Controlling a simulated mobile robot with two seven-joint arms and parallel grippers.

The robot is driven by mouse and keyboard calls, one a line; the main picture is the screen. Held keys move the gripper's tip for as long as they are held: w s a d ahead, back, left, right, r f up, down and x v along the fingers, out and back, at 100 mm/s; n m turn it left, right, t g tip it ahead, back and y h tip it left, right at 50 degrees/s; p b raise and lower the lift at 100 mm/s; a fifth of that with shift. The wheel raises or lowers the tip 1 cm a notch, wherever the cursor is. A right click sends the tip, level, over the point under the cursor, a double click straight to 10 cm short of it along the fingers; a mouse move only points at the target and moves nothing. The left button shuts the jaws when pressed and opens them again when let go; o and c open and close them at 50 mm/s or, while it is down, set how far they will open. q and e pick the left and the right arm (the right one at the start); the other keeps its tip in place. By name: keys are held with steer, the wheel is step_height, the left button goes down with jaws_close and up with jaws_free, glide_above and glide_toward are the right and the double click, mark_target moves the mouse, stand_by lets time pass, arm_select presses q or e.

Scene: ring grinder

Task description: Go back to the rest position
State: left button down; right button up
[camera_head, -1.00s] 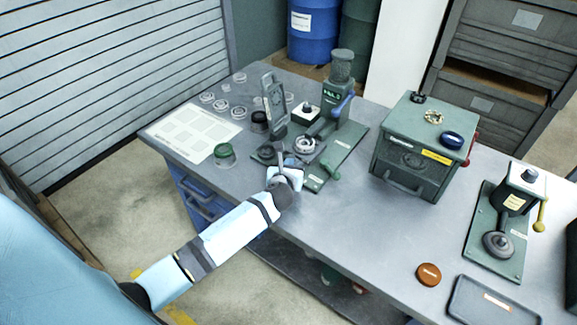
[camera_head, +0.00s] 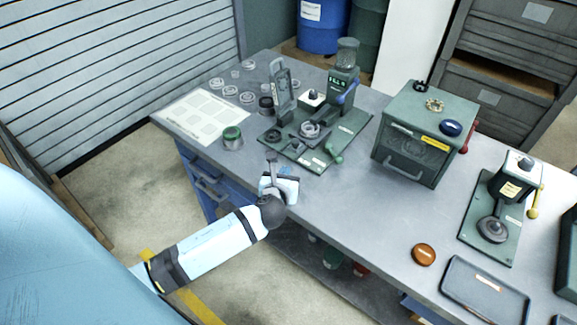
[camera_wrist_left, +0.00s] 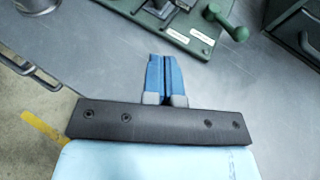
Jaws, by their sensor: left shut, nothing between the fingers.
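My left gripper (camera_head: 271,160) is shut and empty in the head view, above the front edge of the grey workbench (camera_head: 330,225). In the left wrist view its two blue fingers (camera_wrist_left: 165,75) are pressed together over bare bench top. The ring grinder (camera_head: 335,130), on its green base plate, stands just beyond the gripper and apart from it. Part of that plate with a green-knobbed lever (camera_wrist_left: 228,22) shows at the top of the left wrist view. My right gripper is not in view.
A green-lidded jar (camera_head: 232,138) and a white sheet (camera_head: 200,117) lie at the bench's left end. A green box (camera_head: 420,130) with rings on top stands right of the grinder. A second device (camera_head: 500,205), an orange disc (camera_head: 423,254) and a dark tray (camera_head: 485,290) are further right.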

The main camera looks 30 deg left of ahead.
arm_select(q)
steer(key=shift+s+d+r, duration=0.1)
steer(key=shift+s+d, duration=0.05)
steer(key=shift+s, duration=0.3)
steer(key=s+d+r+n+g+h, duration=0.1)
steer(key=s+d+n+g+h, duration=0.15)
steer(key=s+n, duration=0.7)
steer(key=s+d+r+n+g+h, duration=0.15)
steer(key=s+n+g, duration=0.25)
steer(key=s+n, duration=0.6)
steer(key=s+d+r+n+g+h, duration=0.15)
steer(key=s+n+g, duration=0.25)
steer(key=s+n, duration=0.55)
steer(key=w+d+f+t+h+p, duration=0.3)
steer(key=w+d+f+t, duration=0.4)
steer(key=f, duration=0.4)
steer(key=shift+w+f+t, duration=0.35)
steer(key=shift+w+t, duration=0.1)
steer(key=shift+w, duration=0.1)
steer(key=shift+w+r, duration=0.1)
